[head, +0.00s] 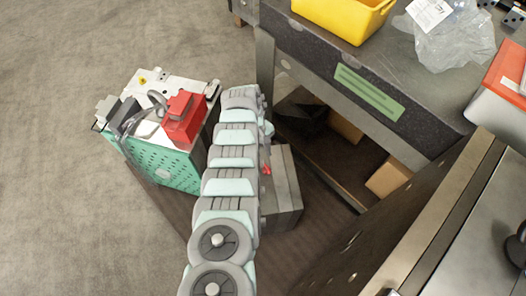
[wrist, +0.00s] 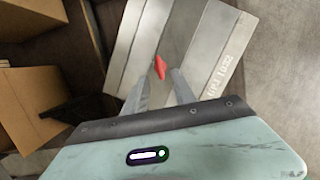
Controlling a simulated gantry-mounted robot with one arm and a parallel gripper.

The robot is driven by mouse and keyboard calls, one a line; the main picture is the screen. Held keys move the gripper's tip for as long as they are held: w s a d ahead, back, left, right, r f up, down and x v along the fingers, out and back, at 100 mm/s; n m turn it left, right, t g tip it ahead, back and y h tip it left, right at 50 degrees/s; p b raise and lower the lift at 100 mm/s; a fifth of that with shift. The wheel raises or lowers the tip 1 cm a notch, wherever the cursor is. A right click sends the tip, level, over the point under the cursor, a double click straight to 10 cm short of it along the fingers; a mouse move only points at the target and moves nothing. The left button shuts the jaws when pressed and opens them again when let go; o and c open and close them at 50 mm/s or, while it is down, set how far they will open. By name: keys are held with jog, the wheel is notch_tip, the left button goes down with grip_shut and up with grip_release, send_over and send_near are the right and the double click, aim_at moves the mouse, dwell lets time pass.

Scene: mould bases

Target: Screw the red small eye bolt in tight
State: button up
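The red small eye bolt (wrist: 160,67) stands on the top face of a grey steel mould base (wrist: 205,40). In the head view the bolt (head: 266,169) is a small red spot beside my arm, on the grey block (head: 287,200). My gripper (wrist: 165,77) is over the block, its two grey fingers apart with a gap between the tips. The bolt shows at the fingertips, close to the left one; I cannot tell whether they touch. The bolt's thread and seating are hidden. In the head view my arm hides the gripper.
A green case (head: 165,168) with a red part and cables stands left of my arm. A workbench (head: 330,85) with a yellow bin (head: 345,15) is at the upper right. Cardboard boxes (wrist: 35,95) lie left of the block in the wrist view.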

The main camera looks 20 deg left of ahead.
aim_at(266, 165)
jog(key=shift+b+x, duration=1.7)
jog(key=shift+x, duration=1.75)
grip_shut()
jog(key=shift+w+f+m+b, duration=0.1)
jog(key=shift+f+m+b, duration=0.15)
jog(key=shift+m+b, duration=0.75)
jog(key=m+g+y+b, duration=0.1)
jog(key=m+b, duration=0.1)
jog(key=m, duration=0.2)
jog(key=shift+r+m+b, duration=0.1)
jog(key=shift+m+b, duration=0.2)
jog(key=shift+b, duration=0.1)
jog(key=shift+r+m+g+y, duration=0.15)
jog(key=shift+m+g+y, duration=0.15)
jog(key=shift+m, duration=0.9)
